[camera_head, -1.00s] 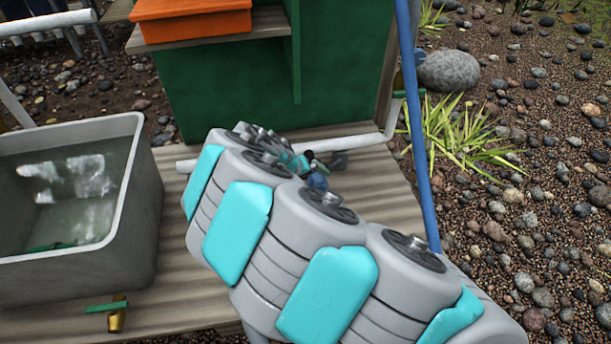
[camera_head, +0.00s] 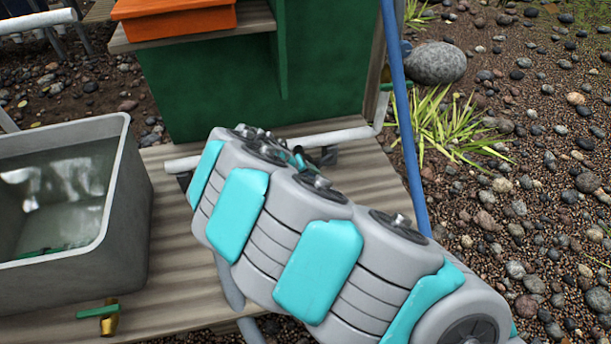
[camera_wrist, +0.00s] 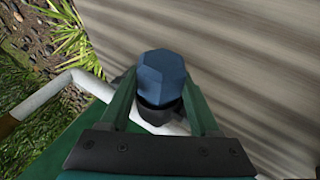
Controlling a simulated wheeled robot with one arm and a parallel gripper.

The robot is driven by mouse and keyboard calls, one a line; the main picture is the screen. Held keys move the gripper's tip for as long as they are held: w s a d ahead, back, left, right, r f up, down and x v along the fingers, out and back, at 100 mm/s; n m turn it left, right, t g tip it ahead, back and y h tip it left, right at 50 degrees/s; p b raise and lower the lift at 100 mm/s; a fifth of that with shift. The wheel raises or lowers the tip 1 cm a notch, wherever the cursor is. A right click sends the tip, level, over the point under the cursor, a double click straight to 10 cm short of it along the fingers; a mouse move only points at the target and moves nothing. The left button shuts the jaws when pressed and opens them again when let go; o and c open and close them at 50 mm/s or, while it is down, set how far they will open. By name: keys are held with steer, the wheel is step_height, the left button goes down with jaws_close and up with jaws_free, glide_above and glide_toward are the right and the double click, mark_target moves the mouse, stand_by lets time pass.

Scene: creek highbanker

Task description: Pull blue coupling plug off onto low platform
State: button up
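The blue coupling plug (camera_wrist: 162,76) is a faceted blue cap with a black part under it, in the middle of the wrist view. My gripper (camera_wrist: 161,82) has its two green fingers on either side of the plug, with the tips close against its sides. A white pipe (camera_wrist: 90,82) runs past just behind the black part; I cannot tell whether the plug is still joined to it. In the head view my arm hides the plug. The low platform (camera_head: 175,237) is the ribbed grey-brown deck under the pipe (camera_head: 345,136).
A grey water tub (camera_head: 125,225) stands on the platform at left, with a green-handled brass valve (camera_head: 108,318) in front. A green panel (camera_head: 205,85) rises behind, under an orange tray (camera_head: 185,22). A blue pole (camera_head: 402,110) stands at right, beside stones and grass.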

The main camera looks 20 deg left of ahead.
jaws_close()
steer(key=shift+s+d, duration=0.2)
steer(key=shift+s, duration=0.15)
steer(key=shift+s+d, duration=0.15)
steer(key=shift+s, duration=0.15)
steer(key=shift+s+d, duration=0.45)
steer(key=shift+s, duration=0.25)
steer(key=shift+s+d, duration=0.45)
steer(key=shift+s, duration=0.3)
steer(key=shift+s+d, duration=0.45)
steer(key=shift+s, duration=0.25)
steer(key=shift+r+p, duration=0.7)
steer(key=shift+r, duration=1.8)
